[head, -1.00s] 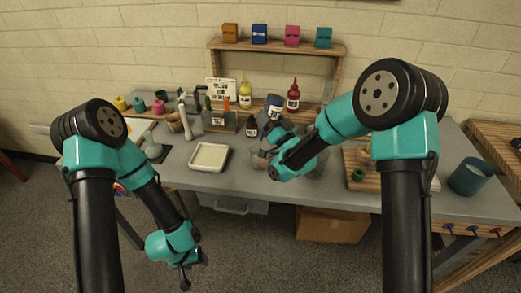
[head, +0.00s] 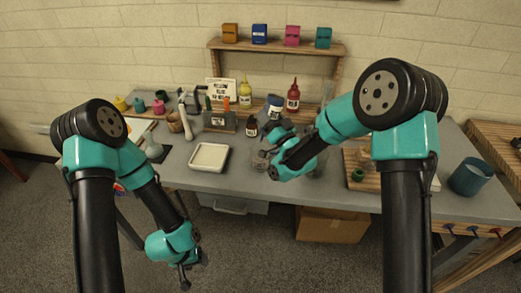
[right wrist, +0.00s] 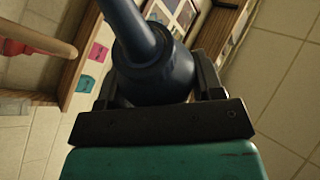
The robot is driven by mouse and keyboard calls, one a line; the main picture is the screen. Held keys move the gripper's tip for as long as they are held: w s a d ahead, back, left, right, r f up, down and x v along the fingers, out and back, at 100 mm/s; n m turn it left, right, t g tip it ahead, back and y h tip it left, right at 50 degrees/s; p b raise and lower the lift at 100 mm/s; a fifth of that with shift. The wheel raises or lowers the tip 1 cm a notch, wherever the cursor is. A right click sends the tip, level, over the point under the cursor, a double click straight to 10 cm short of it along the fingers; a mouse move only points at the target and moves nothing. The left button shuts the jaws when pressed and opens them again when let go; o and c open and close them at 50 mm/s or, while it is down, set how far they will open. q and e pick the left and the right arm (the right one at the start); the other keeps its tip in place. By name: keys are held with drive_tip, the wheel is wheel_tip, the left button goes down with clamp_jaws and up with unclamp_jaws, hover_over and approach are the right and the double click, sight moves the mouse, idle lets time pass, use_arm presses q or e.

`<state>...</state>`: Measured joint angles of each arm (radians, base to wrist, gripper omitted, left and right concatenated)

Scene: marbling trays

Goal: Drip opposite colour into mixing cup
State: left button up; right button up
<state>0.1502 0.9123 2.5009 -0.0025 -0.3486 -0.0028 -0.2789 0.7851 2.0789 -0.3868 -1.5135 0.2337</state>
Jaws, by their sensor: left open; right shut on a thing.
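My right gripper (head: 275,127) is shut on a dark blue bottle (head: 274,106) with a white label, held above the table. In the right wrist view the blue bottle (right wrist: 150,55) sits between the fingers, its narrow nozzle pointing to the top of the picture. A small clear cup (head: 260,160) stands on the table below, partly hidden by my right arm; its contents cannot be made out. A yellow bottle (head: 245,95) and a red bottle (head: 293,97) stand at the back. My left gripper (head: 187,281) is open and empty, low in front of the table.
A white tray (head: 209,157) lies left of the cup. A small dark bottle (head: 251,128), a lettered card (head: 220,90) and a comb rack (head: 220,122) stand behind it. A wooden board (head: 358,180) and a blue-green bucket (head: 468,177) are at the right.

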sight(275, 115)
drive_tip(key=shift+r, duration=0.15)
idle(0.4)
drive_tip(key=shift+r, duration=1.4)
